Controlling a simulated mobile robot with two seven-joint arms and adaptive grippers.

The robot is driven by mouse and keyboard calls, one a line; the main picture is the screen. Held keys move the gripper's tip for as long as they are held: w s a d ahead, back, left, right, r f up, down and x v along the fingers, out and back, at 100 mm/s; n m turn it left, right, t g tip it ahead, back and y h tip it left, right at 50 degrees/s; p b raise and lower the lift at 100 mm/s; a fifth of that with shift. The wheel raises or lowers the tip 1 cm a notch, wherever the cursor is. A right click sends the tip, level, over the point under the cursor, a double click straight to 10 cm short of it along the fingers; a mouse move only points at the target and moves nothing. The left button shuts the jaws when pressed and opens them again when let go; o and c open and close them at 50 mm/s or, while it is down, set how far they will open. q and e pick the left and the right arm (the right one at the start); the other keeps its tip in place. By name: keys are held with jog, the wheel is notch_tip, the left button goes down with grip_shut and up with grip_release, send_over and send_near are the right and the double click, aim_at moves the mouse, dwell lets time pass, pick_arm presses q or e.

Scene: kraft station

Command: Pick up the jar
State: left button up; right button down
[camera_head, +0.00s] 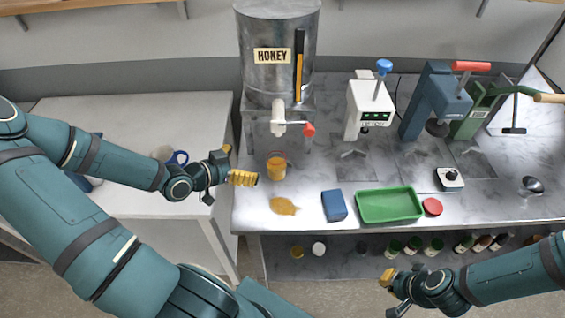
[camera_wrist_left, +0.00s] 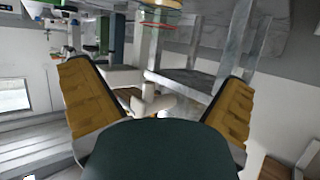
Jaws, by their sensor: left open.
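The jar (camera_head: 277,168) is small, filled with orange-yellow, and stands upright on the marble counter under the honey tank's tap. My left gripper (camera_head: 243,178) is to the left of the jar, apart from it, with its yellow fingers pointing towards it. In the left wrist view the left gripper (camera_wrist_left: 157,105) is open, with nothing between its fingers. A yellowish round thing with a red rim, probably the jar (camera_wrist_left: 165,4), is cut off at that view's top edge. My right gripper (camera_head: 388,280) is low at the right, in front of the counter; its opening is unclear.
The honey tank (camera_head: 278,80) and its red-handled tap (camera_head: 309,129) stand above and behind the jar. An amber puddle-shaped piece (camera_head: 284,206), a blue box (camera_head: 334,205) and a green tray (camera_head: 389,206) lie in front.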

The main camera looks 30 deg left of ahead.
aim_at(269, 159)
pick_arm(q)
jog(key=shift+f+b+x, duration=0.15)
jog(key=shift+b+x, duration=0.45)
jog(key=shift+x, duration=2.5)
jog(key=shift+f+b+x, duration=0.15)
jog(key=shift+b+x, duration=0.4)
jog(key=shift+x, duration=2.5)
jog(key=shift+s+d, duration=0.2)
jog(key=shift+c, duration=0.3)
jog(key=c, duration=1.4)
